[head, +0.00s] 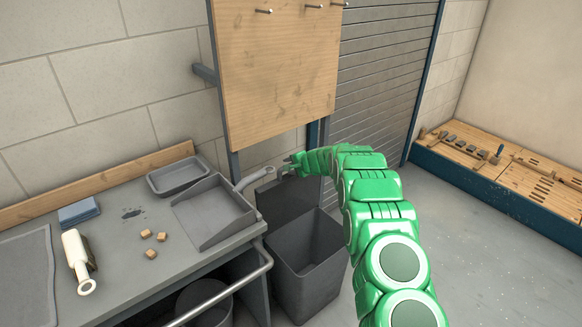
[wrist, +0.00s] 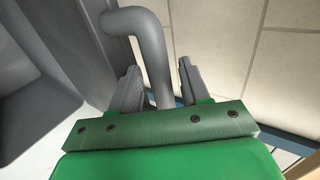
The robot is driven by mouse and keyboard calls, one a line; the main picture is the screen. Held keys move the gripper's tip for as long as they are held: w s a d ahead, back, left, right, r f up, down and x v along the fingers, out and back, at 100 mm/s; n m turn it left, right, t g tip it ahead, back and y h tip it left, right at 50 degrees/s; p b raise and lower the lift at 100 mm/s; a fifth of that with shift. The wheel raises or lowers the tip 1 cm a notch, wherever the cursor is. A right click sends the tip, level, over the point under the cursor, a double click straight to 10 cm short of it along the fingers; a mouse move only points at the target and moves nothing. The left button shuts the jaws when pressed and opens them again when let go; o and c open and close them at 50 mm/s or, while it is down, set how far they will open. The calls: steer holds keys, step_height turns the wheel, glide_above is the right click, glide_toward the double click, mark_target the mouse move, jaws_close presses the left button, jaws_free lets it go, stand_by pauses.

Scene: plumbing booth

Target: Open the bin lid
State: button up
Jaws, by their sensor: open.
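The dark grey bin (head: 305,262) stands on the floor to the right of the workbench. Its top is open and I see inside. A dark flat panel, which looks like its lid (head: 284,200), stands upright at the bin's back edge. My gripper (head: 287,166) is open above that panel, near the wall. In the wrist view, a grey bent bar (wrist: 150,45) runs between the open fingers (wrist: 158,75). It resembles the grey handle (head: 253,179) by the bench's right edge. I cannot tell whether the fingers touch it or which part it belongs to.
A grey dustpan-like tray (head: 213,213) lies on the bench (head: 130,275), with a shallow tray (head: 178,174), blue cloths (head: 78,212), small wooden blocks (head: 151,253) and a cream tool (head: 76,257). A rail (head: 225,293) runs along the bench front. Floor at right is clear.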

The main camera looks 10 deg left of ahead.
steer(key=shift+s+d+r, duration=0.35)
steer(key=shift+d+r, duration=0.05)
steer(key=shift+r, duration=0.1)
steer(key=v, duration=0.6)
steer(key=shift+s, duration=0.15)
steer(key=shift+d, duration=0.1)
